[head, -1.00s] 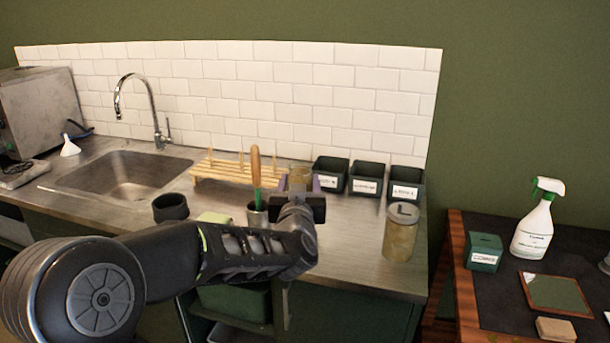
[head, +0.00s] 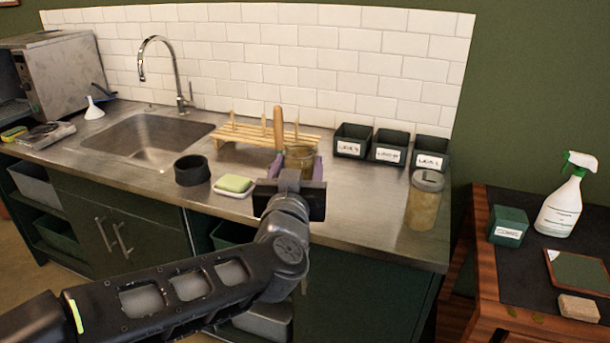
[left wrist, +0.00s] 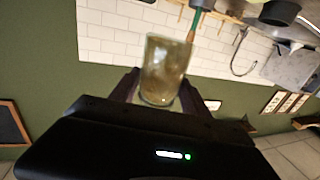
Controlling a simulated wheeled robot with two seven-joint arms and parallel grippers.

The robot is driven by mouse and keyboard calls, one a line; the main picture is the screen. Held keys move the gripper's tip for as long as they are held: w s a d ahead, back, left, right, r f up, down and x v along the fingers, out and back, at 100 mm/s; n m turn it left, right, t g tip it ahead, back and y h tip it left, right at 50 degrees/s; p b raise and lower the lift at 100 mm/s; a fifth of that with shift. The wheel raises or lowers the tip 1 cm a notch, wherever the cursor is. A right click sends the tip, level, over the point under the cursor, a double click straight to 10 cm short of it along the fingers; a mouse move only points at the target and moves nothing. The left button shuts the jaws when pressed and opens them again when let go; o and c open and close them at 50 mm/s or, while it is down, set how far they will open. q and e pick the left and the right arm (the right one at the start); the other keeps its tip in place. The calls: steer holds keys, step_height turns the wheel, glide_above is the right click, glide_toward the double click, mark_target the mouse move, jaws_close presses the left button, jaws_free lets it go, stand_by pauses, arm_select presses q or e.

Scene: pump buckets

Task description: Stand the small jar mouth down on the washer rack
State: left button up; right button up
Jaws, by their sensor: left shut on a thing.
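The small jar (head: 299,157) is clear glass with a brownish tint. My left gripper (head: 300,168) is shut around it, with a purple finger on each side, and holds it above the counter. Its rim seems to face up in the head view. The left wrist view also shows the jar (left wrist: 165,68) between the fingers (left wrist: 160,92). A slatted wooden rack (head: 236,137) with upright pegs stands behind and left of the jar, apart from it. A steel machine (head: 62,68) stands at the far left; I cannot tell whether a rack is inside. My right gripper is out of view.
A wooden-handled brush (head: 278,122) stands just behind the jar. A tall lidded jar (head: 424,202) stands right, before labelled bins (head: 390,147). Counter between is clear.

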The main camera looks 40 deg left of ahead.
arm_select(q)
steer(key=s+d+r+b, duration=0.1)
steer(key=s+d+b, duration=0.1)
steer(key=s, duration=0.5)
steer(key=shift+s+d+r+b, duration=0.3)
steer(key=shift+d+b, duration=0.05)
steer(key=shift+b, duration=0.3)
